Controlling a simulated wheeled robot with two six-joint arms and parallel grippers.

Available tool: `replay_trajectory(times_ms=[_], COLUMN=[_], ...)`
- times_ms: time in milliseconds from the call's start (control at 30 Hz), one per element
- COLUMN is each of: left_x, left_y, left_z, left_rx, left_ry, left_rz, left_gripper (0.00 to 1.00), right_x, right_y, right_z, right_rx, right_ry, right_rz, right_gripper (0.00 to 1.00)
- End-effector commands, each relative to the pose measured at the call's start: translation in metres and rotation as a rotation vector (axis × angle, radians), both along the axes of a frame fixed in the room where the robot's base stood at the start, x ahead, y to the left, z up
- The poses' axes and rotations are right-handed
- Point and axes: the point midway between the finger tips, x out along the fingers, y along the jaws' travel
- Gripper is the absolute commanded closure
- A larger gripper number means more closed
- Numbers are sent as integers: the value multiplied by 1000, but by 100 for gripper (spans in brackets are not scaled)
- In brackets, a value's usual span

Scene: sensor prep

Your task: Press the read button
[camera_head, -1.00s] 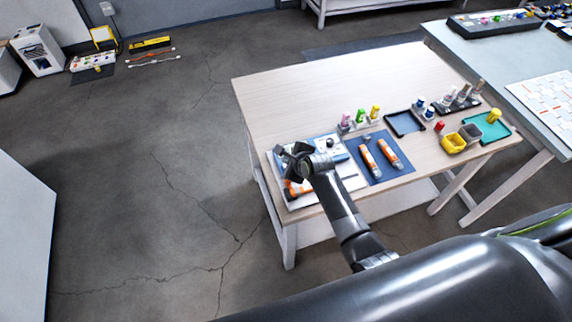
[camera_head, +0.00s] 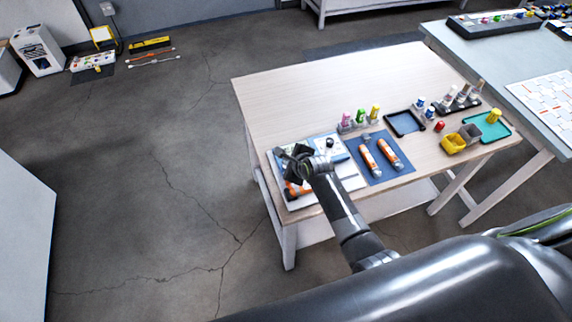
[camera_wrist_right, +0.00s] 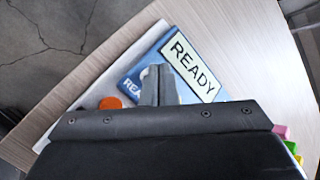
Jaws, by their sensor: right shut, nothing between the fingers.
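The blue-and-white reader device lies at the left front corner of the wooden table; its blue panel (camera_wrist_right: 131,84) shows in the right wrist view with a white READY label (camera_wrist_right: 192,65). Lettering starting "REA" shows beside the fingers, with a pale round part just above it, mostly hidden; I cannot tell for sure that this is the read button. My right gripper (camera_head: 281,153) is shut and empty over the device. Its fingertips (camera_wrist_right: 157,72) show against the blue panel; I cannot tell whether they touch it. My left gripper is not in view.
Two orange-and-white tubes (camera_head: 370,158) lie on a blue mat (camera_head: 377,171) right of the device. Small coloured bottles (camera_head: 361,116) stand behind. An empty dark tray (camera_head: 405,122) and a yellow bin (camera_head: 453,144) are farther right. The table's back left (camera_head: 300,90) is clear.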

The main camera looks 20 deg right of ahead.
Motion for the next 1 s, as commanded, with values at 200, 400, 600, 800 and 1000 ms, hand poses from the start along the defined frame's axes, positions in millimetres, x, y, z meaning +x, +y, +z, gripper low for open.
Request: replay_trajectory(times_ms=[200, 400, 600, 800, 1000], left_x=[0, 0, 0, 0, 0], left_y=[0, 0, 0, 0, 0], left_z=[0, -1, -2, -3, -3], left_rx=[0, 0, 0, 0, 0], left_ry=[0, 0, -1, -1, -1], left_rz=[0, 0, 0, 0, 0], left_gripper=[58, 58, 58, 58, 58], right_x=[0, 0, 0, 0, 0], right_y=[0, 0, 0, 0, 0], right_z=[0, -2, -5, -7, -8], right_rx=[0, 0, 0, 0, -1], right_ry=[0, 0, 0, 0, 1], right_rz=[0, 0, 0, 0, -1], right_gripper=[100, 100, 100, 100, 100])
